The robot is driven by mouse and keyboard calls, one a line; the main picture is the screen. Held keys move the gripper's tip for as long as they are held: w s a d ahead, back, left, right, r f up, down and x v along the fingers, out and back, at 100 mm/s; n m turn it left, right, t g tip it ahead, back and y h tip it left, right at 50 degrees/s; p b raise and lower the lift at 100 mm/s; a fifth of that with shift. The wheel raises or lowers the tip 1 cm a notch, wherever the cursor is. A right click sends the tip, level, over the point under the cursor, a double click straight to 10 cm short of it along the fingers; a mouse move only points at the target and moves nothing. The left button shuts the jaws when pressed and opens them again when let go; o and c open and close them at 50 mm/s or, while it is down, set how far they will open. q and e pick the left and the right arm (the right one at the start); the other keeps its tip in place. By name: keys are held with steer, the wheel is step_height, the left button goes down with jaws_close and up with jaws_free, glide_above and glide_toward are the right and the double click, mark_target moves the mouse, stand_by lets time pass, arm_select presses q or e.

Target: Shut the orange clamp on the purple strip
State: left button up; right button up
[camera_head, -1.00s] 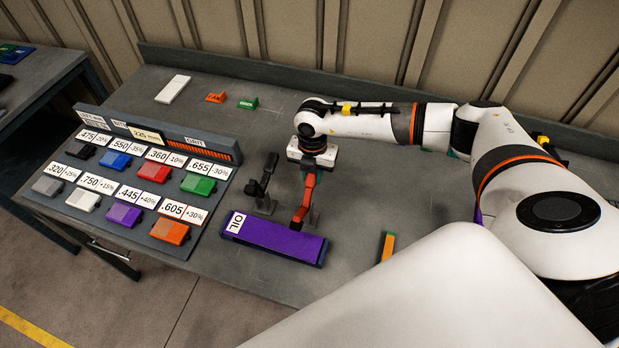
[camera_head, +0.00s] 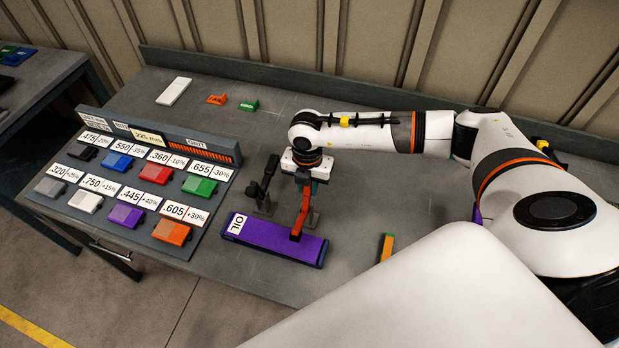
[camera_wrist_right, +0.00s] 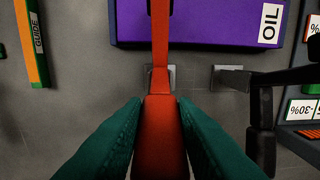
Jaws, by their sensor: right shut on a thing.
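The purple strip (camera_head: 265,235) lies on the bench, with an "OIL" label at its left end. The orange clamp (camera_head: 305,207) stands behind it on a grey foot, and its arm reaches forward over the strip. The arm's front end is at the strip's right part; I cannot tell how firmly it presses. My right gripper (camera_head: 307,183) is shut on the clamp's upper part. In the right wrist view, the green fingers flank the orange clamp (camera_wrist_right: 160,115), and its arm crosses the purple strip (camera_wrist_right: 215,22). My left gripper is not in view.
A black clamp (camera_head: 263,183) stands upright just left of the orange one. A sloped panel (camera_head: 180,205) of coloured blocks and number cards is at left. An orange and green guide (camera_head: 387,247) lies to the right. A white block and small tags lie at the back.

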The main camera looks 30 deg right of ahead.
steer(key=shift+s+a, duration=0.95)
steer(key=shift+a, duration=0.15)
steer(key=shift+f, duration=0.1)
steer(key=o, duration=0.7)
steer(key=shift+a, duration=0.1)
steer(key=shift+r, duration=0.2)
step_height(320, 180, up, 7)
steer(key=shift+f, duration=0.15)
stand_by(0.4)
